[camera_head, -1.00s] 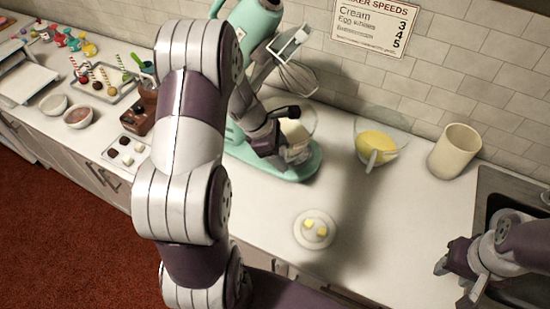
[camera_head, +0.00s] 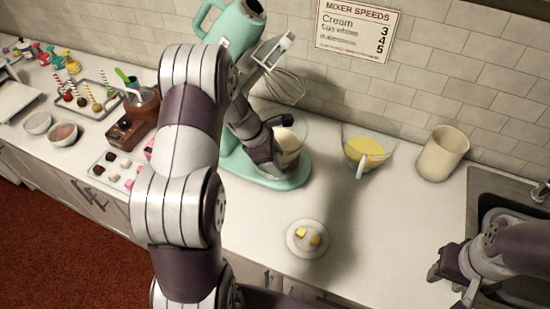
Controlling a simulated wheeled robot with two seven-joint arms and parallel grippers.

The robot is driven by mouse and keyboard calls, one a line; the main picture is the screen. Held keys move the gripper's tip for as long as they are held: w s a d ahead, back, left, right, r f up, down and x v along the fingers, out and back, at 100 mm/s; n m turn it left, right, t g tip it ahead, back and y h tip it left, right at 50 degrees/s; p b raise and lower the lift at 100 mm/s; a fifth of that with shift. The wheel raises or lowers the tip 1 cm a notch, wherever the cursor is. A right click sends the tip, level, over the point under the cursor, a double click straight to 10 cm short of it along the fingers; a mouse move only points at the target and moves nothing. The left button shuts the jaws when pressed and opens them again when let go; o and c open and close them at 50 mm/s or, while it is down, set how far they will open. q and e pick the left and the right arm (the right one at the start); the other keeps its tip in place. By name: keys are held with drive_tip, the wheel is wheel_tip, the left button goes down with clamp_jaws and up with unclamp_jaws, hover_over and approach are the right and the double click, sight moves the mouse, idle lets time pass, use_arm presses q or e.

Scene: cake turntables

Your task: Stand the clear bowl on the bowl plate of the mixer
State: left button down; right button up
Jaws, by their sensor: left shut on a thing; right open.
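The mint-green mixer (camera_head: 233,25) stands against the wall with its head tilted up and its whisk (camera_head: 284,86) raised. The clear bowl (camera_head: 291,130), with something pale inside, is over the mixer's base (camera_head: 282,180). My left gripper (camera_head: 277,143) is shut on the bowl's left side and hides part of it. The bowl plate is hidden behind the bowl and gripper, so I cannot tell whether the bowl touches it. My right gripper (camera_head: 450,285) is open and empty at the lower right, by the sink.
A clear jug of yellow liquid (camera_head: 365,150) and a cream canister (camera_head: 442,153) stand right of the mixer. A small plate (camera_head: 292,246) with yellow pieces lies in front. A brown machine (camera_head: 133,120) and trays of sweets are at left. The counter right of the plate is clear.

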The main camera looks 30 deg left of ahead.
use_arm(q)
drive_tip(key=shift+f, duration=0.15)
idle(0.5)
drive_tip(key=shift+c, duration=0.8)
unclamp_jaws()
drive_tip(key=shift+s, duration=0.1)
drive_tip(key=b+v, duration=0.2)
drive_tip(key=v, duration=1)
drive_tip(key=shift+a+r, duration=0.15)
drive_tip(key=shift+r, duration=0.15)
